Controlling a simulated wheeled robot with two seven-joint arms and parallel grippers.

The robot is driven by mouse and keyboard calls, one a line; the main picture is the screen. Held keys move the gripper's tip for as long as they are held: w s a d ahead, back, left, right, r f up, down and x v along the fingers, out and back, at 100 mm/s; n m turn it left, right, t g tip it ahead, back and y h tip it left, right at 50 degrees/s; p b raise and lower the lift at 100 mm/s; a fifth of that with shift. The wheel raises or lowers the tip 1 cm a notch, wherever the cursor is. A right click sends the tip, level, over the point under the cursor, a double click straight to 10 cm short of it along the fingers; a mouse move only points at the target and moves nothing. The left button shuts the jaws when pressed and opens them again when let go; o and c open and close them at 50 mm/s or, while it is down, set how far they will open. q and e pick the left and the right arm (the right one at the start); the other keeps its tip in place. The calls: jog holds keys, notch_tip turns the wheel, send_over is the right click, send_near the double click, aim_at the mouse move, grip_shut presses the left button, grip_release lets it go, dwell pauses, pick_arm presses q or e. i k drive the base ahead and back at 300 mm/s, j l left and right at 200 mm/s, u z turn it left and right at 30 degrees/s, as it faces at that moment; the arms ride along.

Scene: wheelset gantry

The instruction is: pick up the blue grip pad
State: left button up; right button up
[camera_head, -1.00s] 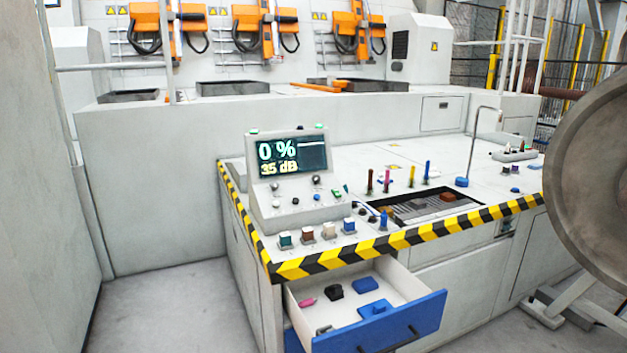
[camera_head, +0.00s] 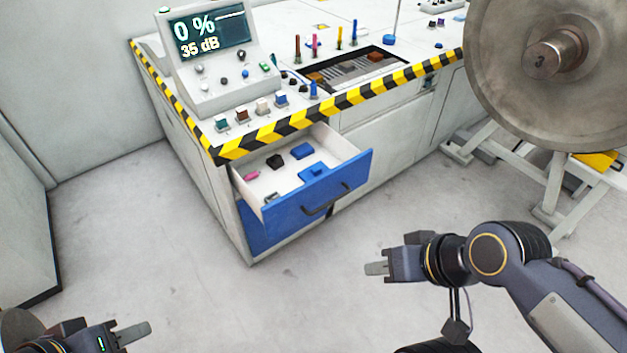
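The open drawer (camera_head: 352,151) of the workbench holds two blue pieces. One is a flat blue block (camera_head: 302,150) towards the back. The other is a blue piece with a raised part on top (camera_head: 314,172), close to the drawer's blue front. I cannot tell for sure which of them is the grip pad. My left gripper (camera_head: 134,333) is low at the bottom left, well away from the drawer. My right gripper (camera_head: 376,268) is above the floor, to the right of and below the drawer in the picture. Neither gripper touches anything; their finger gaps cannot be made out.
The drawer also holds a black piece (camera_head: 275,161), a pink piece (camera_head: 251,176) and a small grey piece. Above it is the bench edge with yellow-black stripes (camera_head: 290,124) and a display console (camera_head: 210,36). A large metal wheel (camera_head: 500,40) stands at the right. Floor in front is clear.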

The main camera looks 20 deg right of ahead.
aim_at(315, 170)
jog(key=i+l, duration=0.25)
jog(key=i, duration=0.2)
jog(key=i+l, duration=0.25)
jog(key=i, duration=0.2)
jog(key=i+l, duration=0.25)
jog(key=i, duration=0.2)
